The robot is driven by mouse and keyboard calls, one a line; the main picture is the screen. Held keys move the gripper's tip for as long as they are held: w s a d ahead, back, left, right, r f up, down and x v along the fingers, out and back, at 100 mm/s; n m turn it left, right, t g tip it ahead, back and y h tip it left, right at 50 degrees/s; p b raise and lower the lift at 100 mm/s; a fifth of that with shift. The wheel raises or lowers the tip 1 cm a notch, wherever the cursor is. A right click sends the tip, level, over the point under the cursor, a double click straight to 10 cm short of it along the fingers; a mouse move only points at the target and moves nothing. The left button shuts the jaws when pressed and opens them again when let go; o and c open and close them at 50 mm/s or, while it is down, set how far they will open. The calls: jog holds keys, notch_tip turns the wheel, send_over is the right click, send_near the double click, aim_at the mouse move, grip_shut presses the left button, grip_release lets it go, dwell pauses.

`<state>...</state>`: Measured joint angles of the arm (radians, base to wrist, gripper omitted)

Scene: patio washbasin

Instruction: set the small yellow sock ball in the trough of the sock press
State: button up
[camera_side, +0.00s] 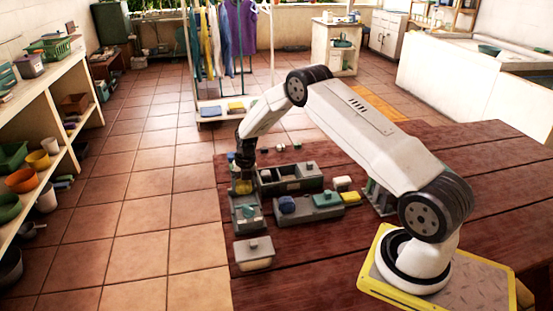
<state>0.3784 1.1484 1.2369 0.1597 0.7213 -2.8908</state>
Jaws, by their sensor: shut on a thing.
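My gripper (243,178) points down at the left end of the grouped items on the wooden table. It is shut on the small yellow sock ball (243,187), which shows small and partly covered at the fingertips. The ball is at the far end of a narrow grey unit with a teal part (247,212). I cannot tell whether the ball touches it. Which grey unit is the sock press is not clear at this size.
Right of my gripper are a grey compartment box (290,178) and a grey-green tray with a dark blue ball (287,204). A pale block with a grey top (254,252) stands nearer. Yellow and white pieces (347,190) lie to the right. The table's left edge is close.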

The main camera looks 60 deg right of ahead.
jog(key=shift+f, duration=2.5)
jog(key=o, duration=1.1)
jog(key=shift+c, duration=0.2)
jog(key=shift+s+d+r, duration=0.15)
jog(key=shift+r, duration=1.8)
jog(key=shift+s+d+r, duration=0.15)
jog(key=shift+r, duration=1.75)
